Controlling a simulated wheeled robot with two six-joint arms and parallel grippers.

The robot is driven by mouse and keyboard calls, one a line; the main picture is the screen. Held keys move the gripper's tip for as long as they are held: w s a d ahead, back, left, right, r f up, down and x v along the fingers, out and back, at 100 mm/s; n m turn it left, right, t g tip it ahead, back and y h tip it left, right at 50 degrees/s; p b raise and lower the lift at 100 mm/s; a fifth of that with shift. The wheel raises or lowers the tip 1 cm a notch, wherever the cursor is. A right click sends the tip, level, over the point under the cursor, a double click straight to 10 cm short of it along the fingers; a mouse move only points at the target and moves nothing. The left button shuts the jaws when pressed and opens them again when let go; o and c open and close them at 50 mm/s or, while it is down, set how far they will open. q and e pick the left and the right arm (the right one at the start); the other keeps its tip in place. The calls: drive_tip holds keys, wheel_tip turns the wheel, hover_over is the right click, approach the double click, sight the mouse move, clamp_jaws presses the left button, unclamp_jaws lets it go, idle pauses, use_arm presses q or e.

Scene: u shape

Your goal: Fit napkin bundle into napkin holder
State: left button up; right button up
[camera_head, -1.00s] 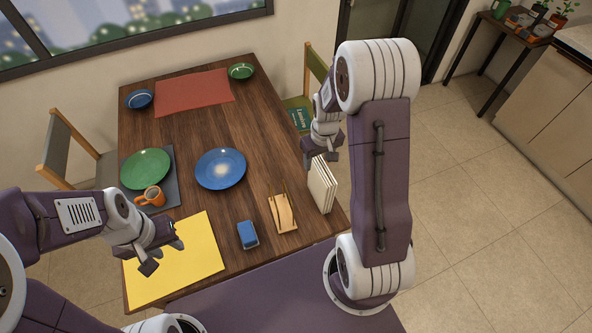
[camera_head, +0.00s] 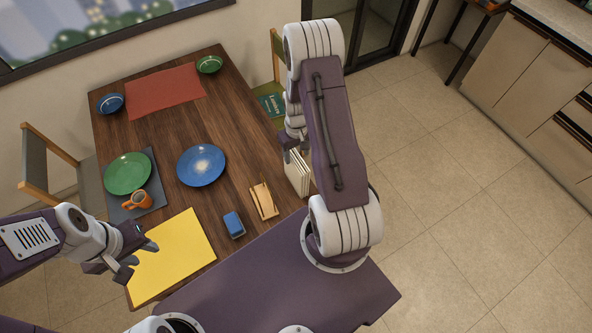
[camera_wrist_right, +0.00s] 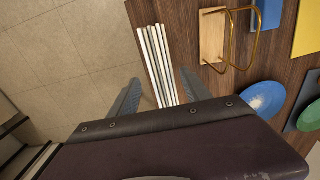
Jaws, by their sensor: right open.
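The napkin bundle (camera_head: 297,174) is a white upright stack of several thin slabs near the table's right edge. In the right wrist view the bundle (camera_wrist_right: 157,62) runs between the spread fingers of my right gripper (camera_wrist_right: 159,88). In the head view my right gripper (camera_head: 291,150) is at the bundle's top, partly hidden by my arm; contact cannot be told. The napkin holder (camera_head: 264,202), a wooden base with thin golden loops, stands empty left of the bundle; it also shows in the right wrist view (camera_wrist_right: 212,38). My left gripper (camera_head: 138,256) is open and empty by the yellow mat's left edge.
A blue block (camera_head: 234,225) lies left of the holder, beside the yellow mat (camera_head: 180,250). A chair (camera_head: 276,85) stands at the table's right side.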

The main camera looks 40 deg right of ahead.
sight(296, 172)
drive_tip(key=shift+a+f+p, duration=0.1)
drive_tip(key=shift+f+p, duration=0.2)
wheel_tip(296, 172, down, 4)
drive_tip(key=shift+a+r+p, duration=0.1)
drive_tip(key=shift+a+p, duration=0.05)
drive_tip(key=shift+p, duration=0.55)
drive_tip(key=shift+f, duration=0.4)
clamp_jaws()
